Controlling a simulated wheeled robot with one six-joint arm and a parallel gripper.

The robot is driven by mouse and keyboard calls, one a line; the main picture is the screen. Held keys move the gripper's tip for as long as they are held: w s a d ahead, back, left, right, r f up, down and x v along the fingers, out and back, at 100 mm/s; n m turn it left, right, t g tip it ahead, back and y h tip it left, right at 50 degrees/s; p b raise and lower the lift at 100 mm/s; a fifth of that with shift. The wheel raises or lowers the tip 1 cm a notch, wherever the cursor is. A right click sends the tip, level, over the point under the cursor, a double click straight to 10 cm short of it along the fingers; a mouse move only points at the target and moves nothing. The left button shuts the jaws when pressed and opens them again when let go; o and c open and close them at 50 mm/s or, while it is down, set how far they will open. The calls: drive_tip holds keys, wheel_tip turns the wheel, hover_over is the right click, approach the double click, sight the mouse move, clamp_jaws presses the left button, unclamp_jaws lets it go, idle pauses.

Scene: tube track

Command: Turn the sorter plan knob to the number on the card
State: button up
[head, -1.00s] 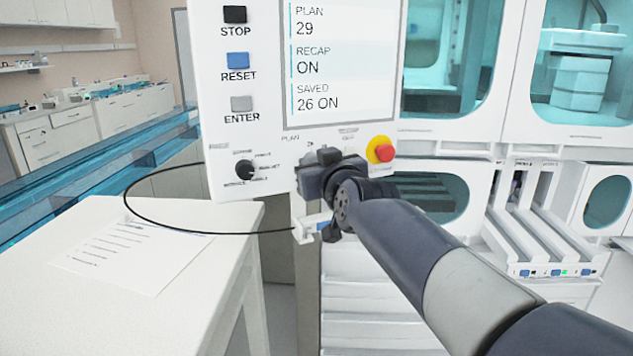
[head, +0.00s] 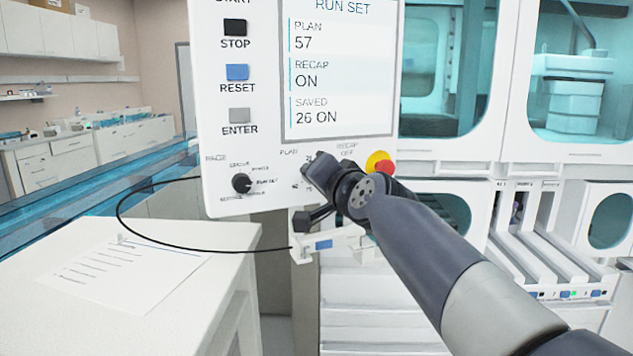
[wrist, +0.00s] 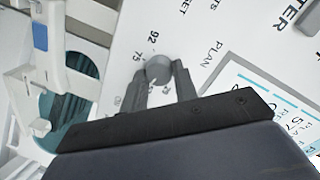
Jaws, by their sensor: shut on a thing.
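My gripper (head: 322,172) is at the PLAN dial on the lower part of the white control panel (head: 218,60) in the head view. In the wrist view, my gripper (wrist: 160,74) is shut on the grey plan knob (wrist: 157,70), one finger on each side. The head view hides the knob behind my gripper. The screen (head: 338,70) reads PLAN 57, RECAP ON, SAVED 26 ON. Dial numbers such as 92 and 75 show around the knob in the wrist view. A white sheet (head: 125,268) lies on the table; its lines are too small to read.
A black mode knob (head: 241,183) is left of my gripper and a red stop button on yellow (head: 380,163) is just right. STOP, RESET and ENTER buttons line the panel. A black cable loops over the white table (head: 200,310).

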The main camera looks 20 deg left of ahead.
drive_tip(key=shift+w+d+f+m+y+b, duration=0.1)
drive_tip(key=shift+m+y+b, duration=0.3)
drive_tip(key=shift+m, duration=3.05)
drive_tip(key=shift+f+m+y+b, duration=0.1)
drive_tip(key=shift+m+y+b, duration=0.3)
drive_tip(key=shift+m, duration=3.05)
drive_tip(key=o, duration=1)
drive_tip(key=b+v, duration=0.1)
drive_tip(key=v, duration=0.9)
drive_tip(key=shift+s+d, duration=0.25)
drive_tip(key=shift+s, duration=0.05)
